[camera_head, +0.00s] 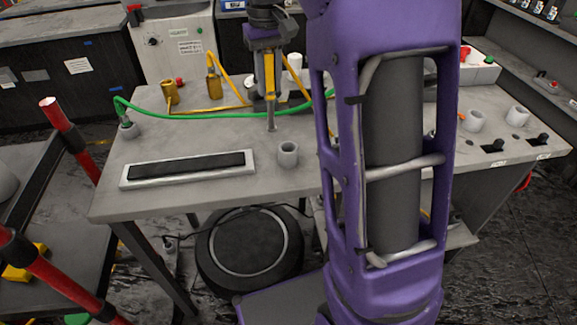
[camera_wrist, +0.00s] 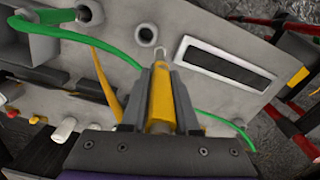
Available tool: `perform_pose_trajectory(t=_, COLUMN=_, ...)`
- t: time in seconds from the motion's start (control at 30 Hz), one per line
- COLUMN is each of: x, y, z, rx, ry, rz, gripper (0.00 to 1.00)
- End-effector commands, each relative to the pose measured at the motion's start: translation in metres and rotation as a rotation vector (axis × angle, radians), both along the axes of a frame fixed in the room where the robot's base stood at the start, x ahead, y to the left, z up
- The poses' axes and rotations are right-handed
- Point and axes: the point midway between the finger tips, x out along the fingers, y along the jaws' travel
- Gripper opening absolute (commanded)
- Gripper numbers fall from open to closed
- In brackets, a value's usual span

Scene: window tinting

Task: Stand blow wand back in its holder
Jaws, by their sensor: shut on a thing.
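My gripper (camera_head: 268,86) is shut on the blow wand, above the bench. The wand (camera_head: 270,82) has a yellow body and a thin grey nozzle that points down. In the wrist view, the wand (camera_wrist: 161,95) sits between both fingers and its nozzle extends beyond them. A grey, open-topped round cup, seemingly the holder (camera_head: 288,155), stands upright near the bench's front edge. It also shows in the wrist view as a ring (camera_wrist: 146,34), just beyond and left of the nozzle tip. The nozzle is apart from the cup, behind and left of it in the head view.
A black-topped tray (camera_head: 188,168) lies left on the bench (camera_head: 115,200). A green hose (camera_head: 190,116) runs across behind the wand. Brass fittings (camera_head: 213,86) stand at the back. Red-and-black posts (camera_head: 68,137) stand left.

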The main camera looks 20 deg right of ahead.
Motion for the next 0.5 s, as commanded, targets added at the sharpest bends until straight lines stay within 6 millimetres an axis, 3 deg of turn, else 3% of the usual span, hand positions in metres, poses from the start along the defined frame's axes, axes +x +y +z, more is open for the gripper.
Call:
perform_pose_trajectory(t=0.03, x=-0.005, y=-0.015, z=-0.005, rx=0.001, ry=-0.002, rz=-0.005, gripper=0.0)
perform_pose_trajectory(t=0.17, x=-0.013, y=-0.033, z=-0.01, rx=0.002, ry=0.001, rz=0.001, gripper=0.0)
perform_pose_trajectory(t=0.5, x=-0.015, y=-0.037, z=-0.061, rx=0.002, ry=0.002, rz=0.003, gripper=0.0)
